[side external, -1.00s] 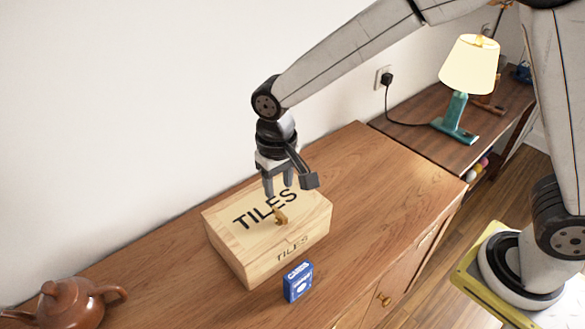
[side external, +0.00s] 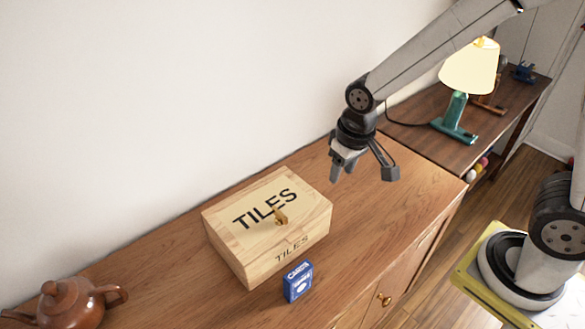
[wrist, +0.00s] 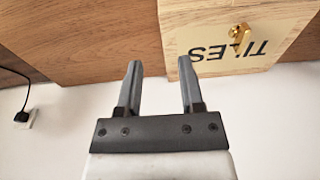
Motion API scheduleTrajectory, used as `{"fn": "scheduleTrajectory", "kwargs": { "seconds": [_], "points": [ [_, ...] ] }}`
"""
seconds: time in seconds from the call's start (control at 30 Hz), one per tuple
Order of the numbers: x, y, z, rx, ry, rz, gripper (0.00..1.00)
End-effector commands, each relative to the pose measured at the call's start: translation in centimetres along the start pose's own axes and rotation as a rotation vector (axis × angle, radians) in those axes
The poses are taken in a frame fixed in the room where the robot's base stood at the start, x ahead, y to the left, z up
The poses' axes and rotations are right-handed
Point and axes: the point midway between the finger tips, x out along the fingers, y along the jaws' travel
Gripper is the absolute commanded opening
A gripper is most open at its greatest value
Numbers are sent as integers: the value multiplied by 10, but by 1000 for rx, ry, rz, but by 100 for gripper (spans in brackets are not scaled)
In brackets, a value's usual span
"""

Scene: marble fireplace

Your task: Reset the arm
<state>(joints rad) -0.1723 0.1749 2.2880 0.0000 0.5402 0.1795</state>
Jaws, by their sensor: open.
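My gripper (side external: 341,170) is open and empty in the side view. It hangs above the wooden cabinet top, to the right of and behind the tiles box. In the wrist view my gripper's two fingers (wrist: 159,75) are spread apart with nothing between them. The wooden tiles box (side external: 258,254) stands on the cabinet with its lid closed and a brass knob (side external: 280,217) on top. Part of the box also shows in the wrist view (wrist: 200,15), upside down, at the upper right, apart from the fingers.
A blue card box (side external: 298,283) stands in front of the tiles box. A brown teapot (side external: 68,304) is at the front left. A lit lamp (side external: 468,65) stands on the lower table (side external: 418,112) at the right. The cabinet top (side external: 400,183) right of the tiles box is clear.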

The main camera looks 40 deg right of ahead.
Motion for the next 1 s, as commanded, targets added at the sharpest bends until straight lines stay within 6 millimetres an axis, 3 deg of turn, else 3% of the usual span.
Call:
{"fn": "scheduleTrajectory", "kwargs": {
  "seconds": [0.1, 0.3, 0.5, 1.0],
  "points": [
    [-1, 28, 23, 3, 37, 6, 49],
    [-1, 53, 50, -5, 81, 18, 49],
    [0, 60, 59, -10, 96, 24, 49],
    [0, 60, 59, -10, 96, 24, 49]
  ]
}}
